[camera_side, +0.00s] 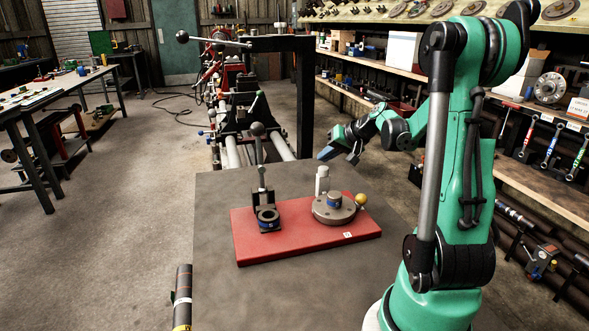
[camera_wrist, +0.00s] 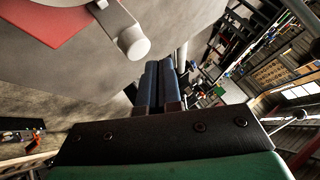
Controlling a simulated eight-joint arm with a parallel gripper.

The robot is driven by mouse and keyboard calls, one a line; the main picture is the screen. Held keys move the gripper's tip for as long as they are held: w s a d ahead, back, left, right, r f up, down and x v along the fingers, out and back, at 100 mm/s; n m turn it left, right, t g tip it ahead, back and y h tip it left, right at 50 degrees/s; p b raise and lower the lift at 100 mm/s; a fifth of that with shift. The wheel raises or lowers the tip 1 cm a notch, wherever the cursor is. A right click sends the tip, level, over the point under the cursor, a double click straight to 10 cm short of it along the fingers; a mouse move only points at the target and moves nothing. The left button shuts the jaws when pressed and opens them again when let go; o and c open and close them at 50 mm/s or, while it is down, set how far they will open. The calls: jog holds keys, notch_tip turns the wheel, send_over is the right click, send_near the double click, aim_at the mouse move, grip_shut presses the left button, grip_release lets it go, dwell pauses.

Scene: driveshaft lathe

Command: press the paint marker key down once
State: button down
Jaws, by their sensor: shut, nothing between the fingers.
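In the side view a red base plate (camera_side: 290,249) lies on a grey table. The white cylinder also shows in the wrist view (camera_wrist: 133,43), on a grey piece above the red plate (camera_wrist: 45,18). My gripper (camera_side: 340,157) is above and behind the white cylinder, slightly to its right, and apart from it. In the wrist view its blue fingers (camera_wrist: 159,68) are side by side, shut and empty.
A black upright lever (camera_side: 258,150) with a ball knob and a blue-banded ring (camera_side: 267,214) stand on the plate's left. A yellow ball (camera_side: 361,200) sits right of the disc. A lathe (camera_side: 235,110) stands behind. The grey table top (camera_side: 222,205) is clear around the plate.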

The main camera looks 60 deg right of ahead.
aim_at(326, 169)
jog(key=shift+r, duration=0.1)
jog(key=shift+r, duration=2.4)
jog(key=a+f+n+g+y, duration=0.1)
jog(key=a+n, duration=0.9)
jog(key=a, duration=1.8)
jog(key=shift+a+f+n+g, duration=0.25)
jog(key=shift+f+n+g, duration=0.15)
jog(key=shift+f, duration=0.5)
